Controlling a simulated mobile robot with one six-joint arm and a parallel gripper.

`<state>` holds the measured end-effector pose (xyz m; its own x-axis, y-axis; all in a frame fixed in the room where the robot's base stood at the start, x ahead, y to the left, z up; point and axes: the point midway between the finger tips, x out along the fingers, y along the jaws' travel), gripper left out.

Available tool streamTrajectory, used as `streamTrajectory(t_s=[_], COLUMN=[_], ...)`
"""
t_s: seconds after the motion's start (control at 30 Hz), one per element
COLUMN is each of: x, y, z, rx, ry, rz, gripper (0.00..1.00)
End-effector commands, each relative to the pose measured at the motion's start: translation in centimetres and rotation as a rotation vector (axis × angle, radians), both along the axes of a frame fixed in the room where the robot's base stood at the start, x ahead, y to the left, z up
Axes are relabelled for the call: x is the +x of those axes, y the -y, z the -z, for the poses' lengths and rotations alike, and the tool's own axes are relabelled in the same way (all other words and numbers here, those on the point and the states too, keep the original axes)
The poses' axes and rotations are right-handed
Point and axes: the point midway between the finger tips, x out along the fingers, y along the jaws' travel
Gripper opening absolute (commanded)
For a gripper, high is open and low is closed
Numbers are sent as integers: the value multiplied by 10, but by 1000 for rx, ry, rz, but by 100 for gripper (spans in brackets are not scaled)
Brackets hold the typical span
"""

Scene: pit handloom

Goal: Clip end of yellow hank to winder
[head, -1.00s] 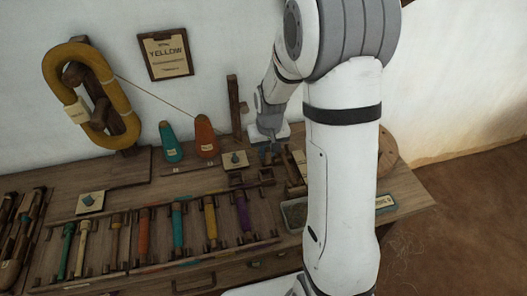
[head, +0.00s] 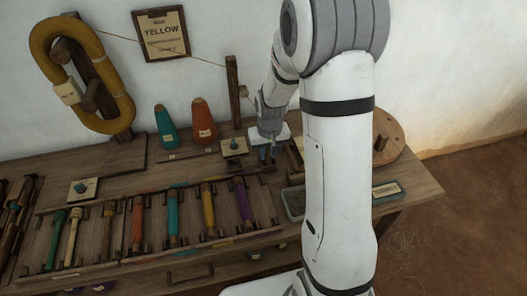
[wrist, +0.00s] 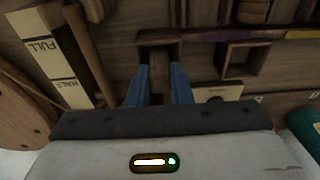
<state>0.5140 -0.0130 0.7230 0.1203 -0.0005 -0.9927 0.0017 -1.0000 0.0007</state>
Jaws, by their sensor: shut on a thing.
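The yellow hank (head: 121,108) hangs as an upright loop on a wooden stand at the left, with a pale tag on it. A thin yarn runs from it rightward past the wooden post (head: 233,92) towards my gripper (head: 268,153).
Teal (head: 165,128) and orange (head: 203,122) cones stand left of my gripper. A rack of coloured bobbins (head: 173,215) lies in front. A FULL/HALF gauge (wrist: 50,62) is close left in the wrist view. A grey tray (head: 293,202) sits near the front edge.

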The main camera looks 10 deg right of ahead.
Motion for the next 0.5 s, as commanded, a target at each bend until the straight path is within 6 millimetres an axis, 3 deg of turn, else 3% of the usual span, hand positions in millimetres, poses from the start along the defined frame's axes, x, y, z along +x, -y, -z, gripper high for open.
streamTrajectory(t_s=[0.27,0.3,0.5], x=[0,0,0], y=[0,0,0], z=[0,0,0], rx=[0,0,0], ry=[0,0,0], rz=[1,1,1], gripper=[0,21,37])
